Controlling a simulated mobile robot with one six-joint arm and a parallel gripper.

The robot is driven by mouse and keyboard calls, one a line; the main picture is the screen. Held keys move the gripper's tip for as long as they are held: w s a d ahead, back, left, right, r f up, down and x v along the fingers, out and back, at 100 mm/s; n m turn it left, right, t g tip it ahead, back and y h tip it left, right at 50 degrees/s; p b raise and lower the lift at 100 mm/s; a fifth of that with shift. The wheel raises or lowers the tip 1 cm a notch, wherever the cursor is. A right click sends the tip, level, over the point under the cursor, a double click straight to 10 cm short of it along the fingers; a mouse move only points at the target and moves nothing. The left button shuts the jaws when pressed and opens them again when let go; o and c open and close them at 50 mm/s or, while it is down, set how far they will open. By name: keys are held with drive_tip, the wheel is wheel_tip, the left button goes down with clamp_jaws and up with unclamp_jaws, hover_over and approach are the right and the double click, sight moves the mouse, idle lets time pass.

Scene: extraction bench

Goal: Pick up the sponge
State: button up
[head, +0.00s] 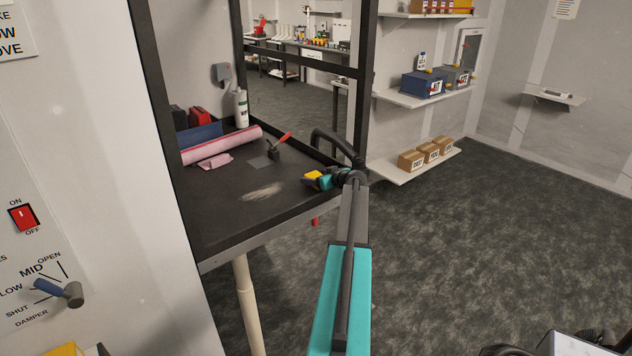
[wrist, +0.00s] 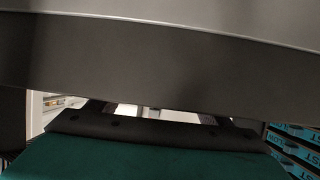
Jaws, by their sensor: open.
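A small yellow block (head: 313,174), which looks like the sponge, is at the right edge of the black bench top (head: 225,209) in the head view. My gripper (head: 322,181), teal and black, is right at it, at the bench's right edge. My gripper is open. The fingertips are small and partly hidden by my arm, so I cannot tell whether they touch the block or lie around it. The wrist view shows a dark grey bar close up and a teal part of my gripper below it. The sponge cannot be made out there.
A pink roll (head: 222,145), a pink cloth (head: 215,161), a red-handled tool (head: 280,144) and a white bottle (head: 241,108) are on the bench. A pale smear (head: 262,191) marks its top. Dark frame posts (head: 361,80) rise around the bench. Open floor (head: 480,230) lies to the right.

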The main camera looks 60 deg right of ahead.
idle(0.4)
drive_tip(key=c, duration=1.1)
drive_tip(key=shift+r, duration=0.1)
drive_tip(key=shift+r+b, duration=2.15)
drive_tip(key=shift+r, duration=2.75)
drive_tip(key=shift+a, duration=0.1)
